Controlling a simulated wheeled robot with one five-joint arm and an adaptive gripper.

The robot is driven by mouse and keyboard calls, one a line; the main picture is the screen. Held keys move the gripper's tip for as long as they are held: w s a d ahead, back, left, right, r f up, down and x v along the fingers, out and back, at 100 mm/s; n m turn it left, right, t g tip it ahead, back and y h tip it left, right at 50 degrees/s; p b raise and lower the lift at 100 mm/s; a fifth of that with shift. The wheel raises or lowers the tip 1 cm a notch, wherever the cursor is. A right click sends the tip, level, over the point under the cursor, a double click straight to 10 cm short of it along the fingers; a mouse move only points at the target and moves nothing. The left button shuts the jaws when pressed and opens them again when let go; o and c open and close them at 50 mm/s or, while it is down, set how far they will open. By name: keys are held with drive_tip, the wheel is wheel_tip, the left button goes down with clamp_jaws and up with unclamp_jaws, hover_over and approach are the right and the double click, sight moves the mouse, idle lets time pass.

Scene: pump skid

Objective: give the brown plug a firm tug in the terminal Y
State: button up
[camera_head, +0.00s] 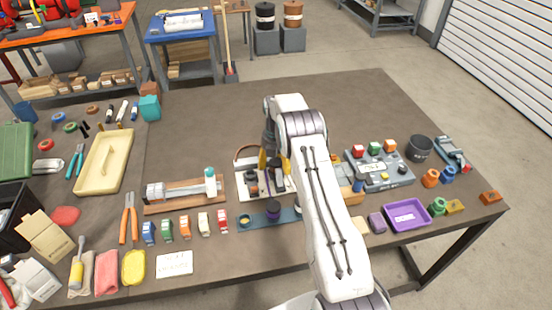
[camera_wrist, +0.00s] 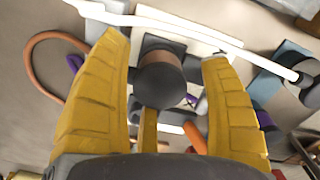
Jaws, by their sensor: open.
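The brown plug (camera_wrist: 161,66) shows in the wrist view as a dark round body with a brown band. It stands at a dark square block on a white plate (camera_wrist: 187,31). No letter is readable, so I cannot tell which terminal is Y. My gripper (camera_wrist: 166,50) is open, with one yellow finger on each side of the plug and visible gaps between. In the head view, my gripper (camera_head: 274,162) is low over the white plate (camera_head: 245,192), where dark terminals stand. My arm and fingers hide part of the plate there.
A brown cable (camera_wrist: 42,62) loops left of the fingers in the wrist view, and a white rod crosses behind them. In the head view, a wooden stand (camera_head: 185,194) is left of the plate, a blue strip (camera_head: 288,216) in front, and a grey box (camera_head: 380,172) right.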

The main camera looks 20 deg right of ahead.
drive_tip(key=shift+f, duration=0.1)
drive_tip(key=shift+c, duration=0.5)
drive_tip(key=c, duration=1.2)
drive_tip(key=o, duration=1.3)
